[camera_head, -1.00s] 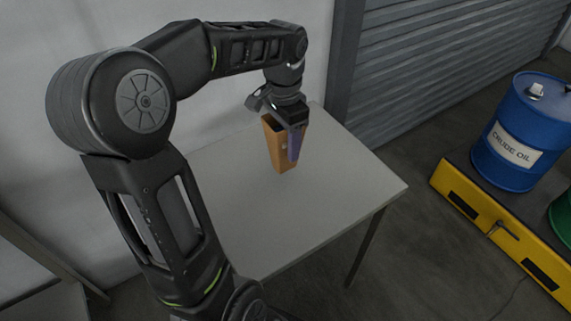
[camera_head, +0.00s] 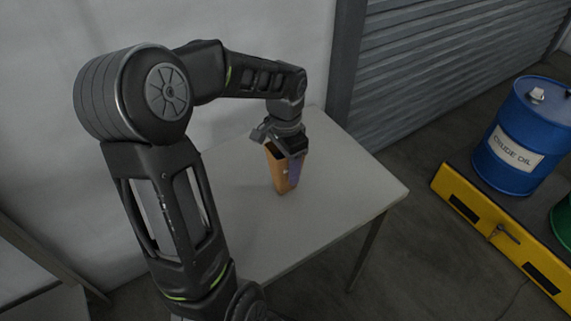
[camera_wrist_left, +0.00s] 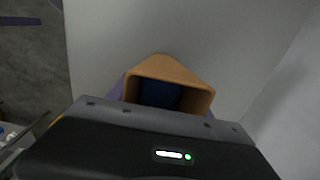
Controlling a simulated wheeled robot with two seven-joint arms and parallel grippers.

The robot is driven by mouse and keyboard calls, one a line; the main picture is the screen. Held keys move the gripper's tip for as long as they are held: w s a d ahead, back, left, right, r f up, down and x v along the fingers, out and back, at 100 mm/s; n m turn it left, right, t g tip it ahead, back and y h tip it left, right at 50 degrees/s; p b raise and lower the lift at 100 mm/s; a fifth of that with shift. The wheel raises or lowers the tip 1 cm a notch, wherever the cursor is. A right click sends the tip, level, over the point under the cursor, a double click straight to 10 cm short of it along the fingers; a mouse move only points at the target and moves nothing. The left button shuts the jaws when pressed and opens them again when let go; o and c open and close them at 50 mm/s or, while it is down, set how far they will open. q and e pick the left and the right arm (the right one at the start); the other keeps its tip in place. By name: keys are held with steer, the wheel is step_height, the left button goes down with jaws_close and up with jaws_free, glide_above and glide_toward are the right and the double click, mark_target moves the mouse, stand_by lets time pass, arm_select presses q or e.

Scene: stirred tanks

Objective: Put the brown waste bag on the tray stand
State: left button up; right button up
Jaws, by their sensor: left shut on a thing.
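The brown waste bag (camera_head: 279,170) is an orange-brown, tapered, open-topped holder. It is upright over the middle of a light grey table. My left gripper (camera_head: 291,168) comes down from above and is shut on it, with a purple finger along its right side. I cannot tell whether its bottom touches the table. In the left wrist view, the bag's open mouth (camera_wrist_left: 170,70) shows just beyond the gripper body, dark blue inside. I cannot make out a separate tray stand. My right gripper is out of view.
The light grey table (camera_head: 345,205) has bare top around the bag. A wall stands behind it, with a grey ribbed shutter (camera_head: 430,70) at right. A blue crude oil drum (camera_head: 520,140) and a yellow platform (camera_head: 500,232) are on the right. Dark floor lies between.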

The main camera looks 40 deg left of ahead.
arm_select(q)
steer(key=shift+f, duration=0.1)
steer(key=shift+f, duration=0.15)
steer(key=o, duration=1.3)
steer(key=shift+r, duration=0.45)
step_height(320, 180, up, 12)
steer(key=shift+f, duration=0.15)
